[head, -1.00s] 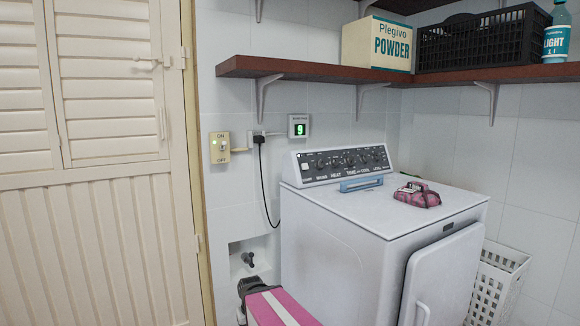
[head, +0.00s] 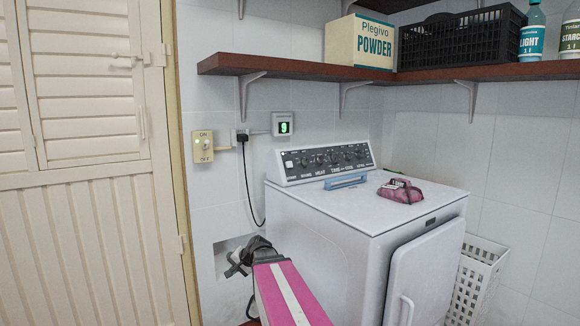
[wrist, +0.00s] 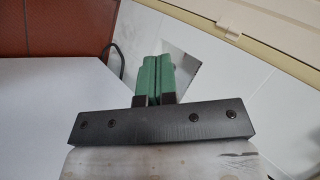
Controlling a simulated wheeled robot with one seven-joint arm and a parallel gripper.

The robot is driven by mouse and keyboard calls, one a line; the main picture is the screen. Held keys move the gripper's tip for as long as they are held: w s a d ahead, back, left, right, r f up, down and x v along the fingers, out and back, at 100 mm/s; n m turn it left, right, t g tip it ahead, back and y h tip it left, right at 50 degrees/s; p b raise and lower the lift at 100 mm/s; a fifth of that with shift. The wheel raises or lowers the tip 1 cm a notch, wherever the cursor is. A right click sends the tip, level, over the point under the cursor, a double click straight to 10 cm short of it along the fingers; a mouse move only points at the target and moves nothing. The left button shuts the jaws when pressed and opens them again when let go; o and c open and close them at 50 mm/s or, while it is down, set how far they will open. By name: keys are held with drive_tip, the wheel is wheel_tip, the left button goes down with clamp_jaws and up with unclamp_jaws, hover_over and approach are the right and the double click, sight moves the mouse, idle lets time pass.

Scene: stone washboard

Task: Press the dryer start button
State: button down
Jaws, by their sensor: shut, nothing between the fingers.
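The white dryer (head: 322,235) stands against the back wall with its slanted control panel (head: 325,161) along the rear top edge. The panel carries several dark knobs and a small pale square (head: 288,164) at its left end; its labels are too small to read surely, so I cannot tell which control is the start button. My gripper (head: 236,266) is left of the dryer, below the panel and apart from it, at the end of my pink arm. In the wrist view its green fingers (wrist: 155,78) are together and empty.
A blue-handled item (head: 346,181) and a pink patterned item (head: 400,191) lie on the dryer top. A black cord (head: 247,185) hangs from the wall socket near the on/off switch (head: 202,146). A shelf (head: 300,69) overhangs the panel. The dryer door (head: 425,275) stands ajar.

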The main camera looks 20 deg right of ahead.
sight(289, 165)
drive_tip(key=w+d+r+m+t, duration=0.45)
drive_tip(key=d+r, duration=0.25)
drive_tip(key=r, duration=0.3)
drive_tip(key=w+d+r+m+t, duration=0.45)
drive_tip(key=w+d+r, duration=0.2)
drive_tip(key=r, duration=0.25)
drive_tip(key=s+d+r+m+t+h, duration=0.1)
drive_tip(key=d+r+m+t+h, duration=0.4)
drive_tip(key=d+r+m, duration=0.9)
drive_tip(key=d+r+h, duration=0.2)
drive_tip(key=d+r, duration=0.3)
drive_tip(key=d, duration=0.2)
drive_tip(key=shift+d+r+m+t+h, duration=0.4)
drive_tip(key=w+a+f, duration=0.1)
drive_tip(key=w+f, duration=0.2)
drive_tip(key=w, duration=0.5)
drive_tip(key=shift+f, duration=0.4)
drive_tip(key=shift+w, duration=0.1)
drive_tip(key=shift+w+a+f, duration=0.1)
drive_tip(key=shift+w+f, duration=0.05)
drive_tip(key=shift+w, duration=0.1)
